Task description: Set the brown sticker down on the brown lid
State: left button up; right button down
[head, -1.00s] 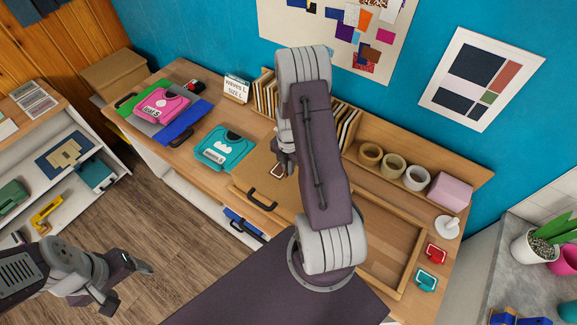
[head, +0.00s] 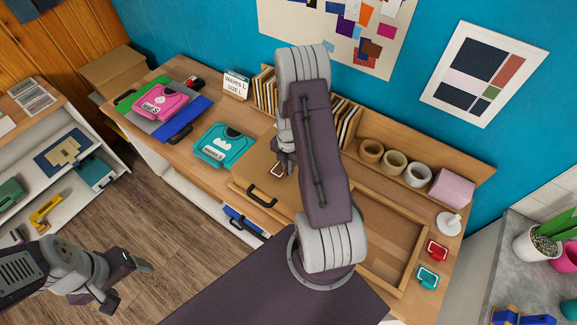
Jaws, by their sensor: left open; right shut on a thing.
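The brown lid (head: 257,168) is the flat top of a brown case with a black handle, lying on the wooden bench and partly hidden by my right arm. The brown sticker (head: 277,170) is a small pale-edged rectangle over the lid, at my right gripper. My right gripper (head: 281,162) is shut on the sticker; its fingers are mostly hidden by the arm. I cannot tell whether the sticker touches the lid. My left gripper (head: 132,284) is open and empty, over the floor at lower left.
A teal case (head: 225,146) and a pink case (head: 162,103) lie left of the brown lid. A wooden tray (head: 392,292), red sticker (head: 437,250) and teal sticker (head: 428,278) are at right. Tape rolls (head: 394,163) and a pink block (head: 449,188) stand along the back.

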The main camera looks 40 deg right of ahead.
jog(key=shift+f, duration=0.2)
dwell(0.3)
jog(key=shift+f+b, duration=0.5)
jog(key=shift+f, duration=0.1)
jog(key=shift+f+b, duration=0.5)
jog(key=shift+f, duration=0.15)
jog(key=shift+f, duration=0.15)
dwell(0.4)
jog(key=shift+c, duration=1.2)
grip_release()
